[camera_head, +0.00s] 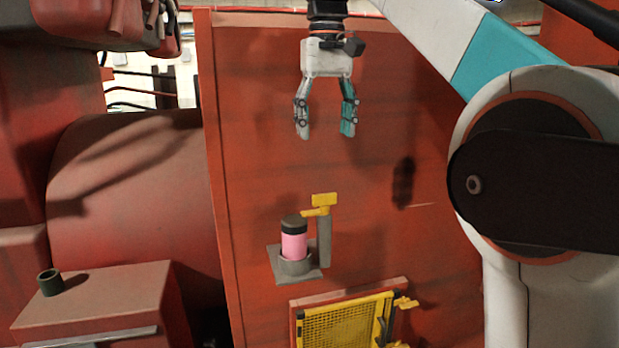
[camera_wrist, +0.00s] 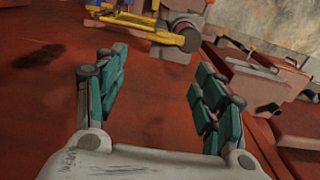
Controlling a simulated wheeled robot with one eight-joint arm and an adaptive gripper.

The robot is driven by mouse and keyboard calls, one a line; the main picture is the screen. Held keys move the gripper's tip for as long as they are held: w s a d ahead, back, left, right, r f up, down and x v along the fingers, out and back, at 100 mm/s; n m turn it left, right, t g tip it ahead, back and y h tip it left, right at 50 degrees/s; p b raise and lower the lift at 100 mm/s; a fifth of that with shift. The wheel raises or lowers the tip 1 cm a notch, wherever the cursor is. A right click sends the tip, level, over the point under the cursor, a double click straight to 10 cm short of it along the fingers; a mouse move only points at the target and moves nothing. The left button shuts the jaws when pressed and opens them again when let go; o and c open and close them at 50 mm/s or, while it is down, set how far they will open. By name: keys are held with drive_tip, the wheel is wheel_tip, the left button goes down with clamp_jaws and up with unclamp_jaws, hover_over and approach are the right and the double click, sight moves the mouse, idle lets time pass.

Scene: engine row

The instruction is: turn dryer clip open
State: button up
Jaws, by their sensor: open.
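The dryer is a pink canister (camera_head: 294,245) with a dark cap, standing upright in a grey holder on a bracket on the red panel. The yellow clip (camera_head: 324,199) sits at the top of a grey post (camera_head: 324,243) just right of the canister. A yellow arm of it reaches left to the cap. My gripper (camera_head: 326,134) hangs above the clip, fingers pointing down, open and empty, with a clear gap. In the wrist view my open fingers (camera_wrist: 160,62) face the red panel. Yellow parts and a dark round end show beyond them; I cannot tell exactly which is the clip.
A yellow mesh gate (camera_head: 345,320) in a red frame is below the canister. A red box (camera_head: 95,305) with a dark cup (camera_head: 50,282) stands at the lower left. The red panel (camera_head: 260,130) is bare around my gripper.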

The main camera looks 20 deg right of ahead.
sight(325, 194)
wheel_tip(325, 194, down, 14)
drive_tip(key=shift+s+r+p, duration=0.15)
drive_tip(key=shift+r+p, duration=0.05)
drive_tip(key=shift+p, duration=0.35)
clamp_jaws()
idle(0.4)
